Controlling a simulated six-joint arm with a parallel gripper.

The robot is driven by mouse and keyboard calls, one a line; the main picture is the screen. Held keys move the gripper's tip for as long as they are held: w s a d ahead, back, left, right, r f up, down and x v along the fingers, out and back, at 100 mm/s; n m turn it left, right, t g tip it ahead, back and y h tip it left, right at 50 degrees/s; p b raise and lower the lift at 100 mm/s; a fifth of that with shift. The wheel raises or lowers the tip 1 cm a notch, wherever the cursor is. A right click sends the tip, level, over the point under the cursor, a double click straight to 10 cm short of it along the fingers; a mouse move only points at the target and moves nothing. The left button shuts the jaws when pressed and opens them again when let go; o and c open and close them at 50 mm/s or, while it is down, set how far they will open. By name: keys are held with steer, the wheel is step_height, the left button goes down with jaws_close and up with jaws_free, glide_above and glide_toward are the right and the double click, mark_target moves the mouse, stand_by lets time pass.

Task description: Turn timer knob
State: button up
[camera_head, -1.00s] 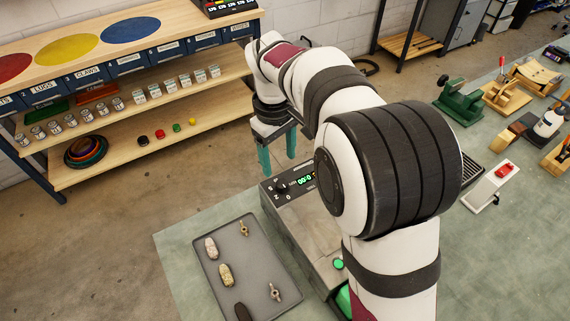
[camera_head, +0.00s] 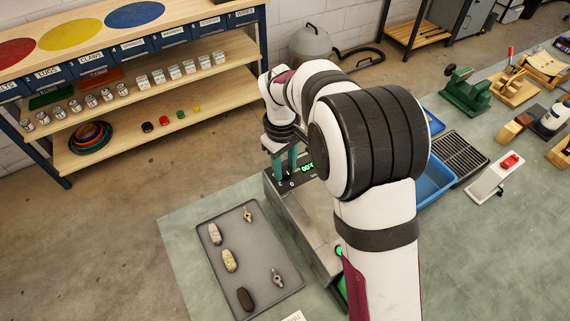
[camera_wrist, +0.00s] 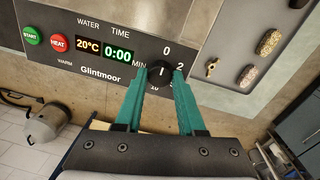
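The timer knob (camera_wrist: 159,72) is black and round with a pale mark on its face. It sits on the grey control panel beside the digits 0 and 2. My gripper (camera_wrist: 161,74) has two teal fingers, one on each side of the knob, with the tips beside its rim. I cannot tell whether both fingers press on it. The time display (camera_wrist: 118,53) shows 0:00 in green. In the head view my gripper (camera_head: 284,175) points down at the panel of the grey heating unit (camera_head: 307,222), its fingers hiding the knob.
The START (camera_wrist: 31,37) and HEAT (camera_wrist: 60,43) buttons are left of the displays in the wrist view. A grey tray (camera_head: 222,273) with several small lures lies left of the unit. A blue basin (camera_head: 436,183) and a black rack (camera_head: 459,157) are behind my arm.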

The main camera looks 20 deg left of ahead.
jaws_close()
steer(key=m, duration=1.2)
steer(key=shift+g, duration=0.3)
steer(key=shift+m, duration=0.3)
steer(key=o, duration=0.8)
jaws_free()
